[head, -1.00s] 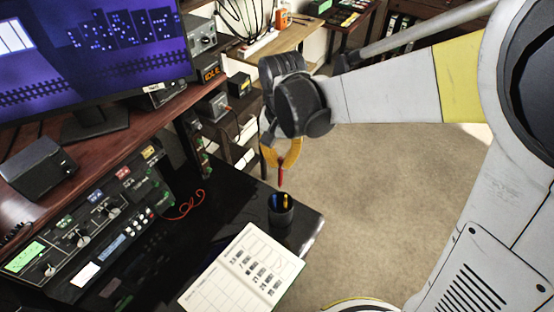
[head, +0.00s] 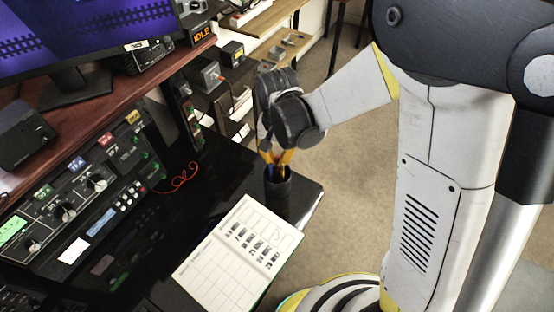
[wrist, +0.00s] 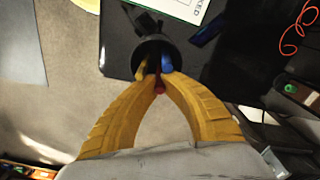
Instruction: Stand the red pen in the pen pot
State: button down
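The dark pen pot (head: 278,192) stands upright near the desk's corner, and its round mouth also shows in the wrist view (wrist: 153,46). A blue pen (wrist: 167,62) and a yellow pen (wrist: 141,70) stand in it. My gripper (head: 277,164), with curved yellow fingers, is right above the pot. In the wrist view my fingertips (wrist: 157,80) close in on the red pen (wrist: 159,87), whose near end shows between them. The pen's far end is hidden at the pot's mouth, so its depth inside cannot be told.
An open notebook (head: 238,250) lies just in front of the pot on the black desk (head: 165,220). A radio panel (head: 75,200) and a monitor (head: 75,30) stand to the left. Open floor (head: 350,170) lies right of the desk.

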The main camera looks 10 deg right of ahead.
jog(key=shift+f, duration=0.1)
jog(key=shift+f, duration=0.15)
jog(key=c, duration=1.6)
grip_release()
jog(key=r+p, duration=0.4)
jog(key=r, duration=0.7)
jog(key=shift+s+p, duration=0.2)
jog(key=shift+p, duration=0.2)
jog(key=s+d+r+n+t, duration=0.2)
jog(key=s+d+r+t, duration=0.5)
jog(key=s+d+r, duration=0.3)
jog(key=d+r, duration=0.2)
jog(key=d, duration=0.1)
jog(key=shift+d+r+n, duration=0.25)
jog(key=shift+n, duration=0.15)
